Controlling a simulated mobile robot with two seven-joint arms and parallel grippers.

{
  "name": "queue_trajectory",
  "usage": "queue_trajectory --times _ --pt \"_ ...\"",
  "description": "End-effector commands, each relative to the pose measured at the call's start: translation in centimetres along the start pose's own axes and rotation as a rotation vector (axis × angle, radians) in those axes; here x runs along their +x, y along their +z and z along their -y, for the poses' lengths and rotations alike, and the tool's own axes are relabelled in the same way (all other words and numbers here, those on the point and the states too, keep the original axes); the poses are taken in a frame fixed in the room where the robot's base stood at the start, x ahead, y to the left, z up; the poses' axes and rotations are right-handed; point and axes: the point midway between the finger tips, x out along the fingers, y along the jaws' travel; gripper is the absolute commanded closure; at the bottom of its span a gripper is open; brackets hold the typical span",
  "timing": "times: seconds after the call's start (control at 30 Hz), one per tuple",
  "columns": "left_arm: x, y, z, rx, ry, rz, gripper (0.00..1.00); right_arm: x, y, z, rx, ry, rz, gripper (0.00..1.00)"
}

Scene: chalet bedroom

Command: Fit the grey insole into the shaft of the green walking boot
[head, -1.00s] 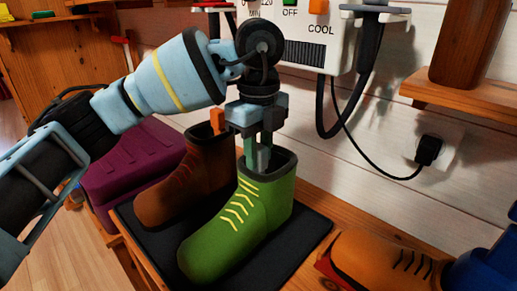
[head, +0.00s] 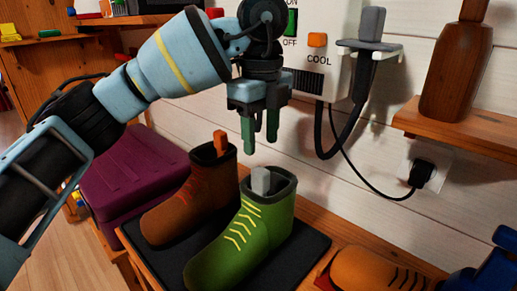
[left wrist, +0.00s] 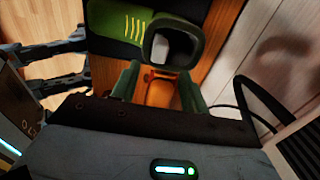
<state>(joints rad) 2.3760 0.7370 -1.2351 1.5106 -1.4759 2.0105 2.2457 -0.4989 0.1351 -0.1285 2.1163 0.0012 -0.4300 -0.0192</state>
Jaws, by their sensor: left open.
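The green walking boot (head: 232,246) stands upright on a dark mat, toe toward the lower left. The grey insole (head: 261,181) stands in its shaft, with its upper end showing above the dark rim; its lower part is hidden. My left gripper (head: 260,143) is open and empty above the boot, its green fingers pointing down and apart from the insole. In the left wrist view the boot's shaft (left wrist: 198,40) lies beyond the left gripper's fingers (left wrist: 160,76), with the grey insole (left wrist: 162,46) inside the opening. My right gripper is not in view.
A brown boot (head: 180,207) with an orange insole (head: 220,143) stands just left of the green boot. The mat (head: 305,240) lies on a wooden bench. A white dryer box with hoses (head: 333,140) hangs behind. An orange shoe (head: 375,270) lies at lower right.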

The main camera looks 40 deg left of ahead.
Motion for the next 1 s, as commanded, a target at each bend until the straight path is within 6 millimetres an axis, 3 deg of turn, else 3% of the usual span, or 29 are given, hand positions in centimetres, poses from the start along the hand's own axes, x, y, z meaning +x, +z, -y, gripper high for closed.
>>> queue_trajectory --times 0.03,0.23,0.87,1.0 --pt "-1.3 0.0 -0.1 -0.001 -0.003 0.002 0.55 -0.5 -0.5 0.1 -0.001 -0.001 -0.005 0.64" --pt "-3.1 0.0 0.0 0.0 0.0 0.001 0.55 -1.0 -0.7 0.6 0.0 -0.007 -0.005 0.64" --pt "-3.4 0.0 0.0 0.0 0.002 0.0 0.55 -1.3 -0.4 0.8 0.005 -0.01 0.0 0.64" --pt "-4.7 0.0 -0.2 0.0 -0.007 0.001 0.55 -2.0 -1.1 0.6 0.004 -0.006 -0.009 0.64"
